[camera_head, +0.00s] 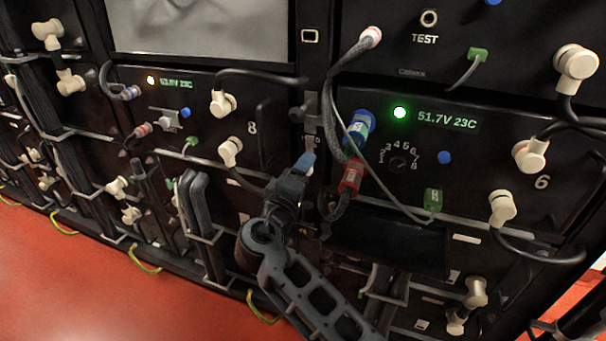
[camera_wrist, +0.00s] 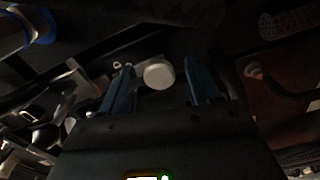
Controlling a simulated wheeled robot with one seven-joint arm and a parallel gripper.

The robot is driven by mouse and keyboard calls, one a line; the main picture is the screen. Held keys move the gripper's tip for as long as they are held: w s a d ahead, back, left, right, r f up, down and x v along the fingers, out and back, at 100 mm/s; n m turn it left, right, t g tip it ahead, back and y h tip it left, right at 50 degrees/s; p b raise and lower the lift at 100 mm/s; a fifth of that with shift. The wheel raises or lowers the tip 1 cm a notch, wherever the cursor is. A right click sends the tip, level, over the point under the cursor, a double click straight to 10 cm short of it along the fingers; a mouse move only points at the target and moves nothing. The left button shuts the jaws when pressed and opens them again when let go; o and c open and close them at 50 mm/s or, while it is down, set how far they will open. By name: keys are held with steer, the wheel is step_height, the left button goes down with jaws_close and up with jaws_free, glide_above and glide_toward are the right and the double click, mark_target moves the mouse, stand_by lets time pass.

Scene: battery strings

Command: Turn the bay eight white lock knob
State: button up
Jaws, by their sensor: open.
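A round white knob (camera_wrist: 159,75) shows in the wrist view between the two blue fingers of my gripper (camera_wrist: 162,64), with dark gaps to both fingers. It seems to lie beyond the fingertips; the exact distance is unclear. In the head view my gripper (camera_head: 304,164) reaches to the dark post right of the bay marked 8 (camera_head: 252,128). It is open and empty. The knob cannot be made out in the head view; my gripper may hide it.
White elbow plugs (camera_head: 229,152) with black cables stand left of my gripper. A red connector (camera_head: 351,176), a blue connector (camera_head: 360,126) and grey cables hang close on its right. A lit panel (camera_head: 447,122) reads 51.7V 23C. The red floor (camera_head: 150,300) is open.

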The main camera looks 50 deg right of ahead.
steer(key=v, duration=0.7)
steer(key=shift+a, duration=0.4)
steer(key=shift+s, duration=0.1)
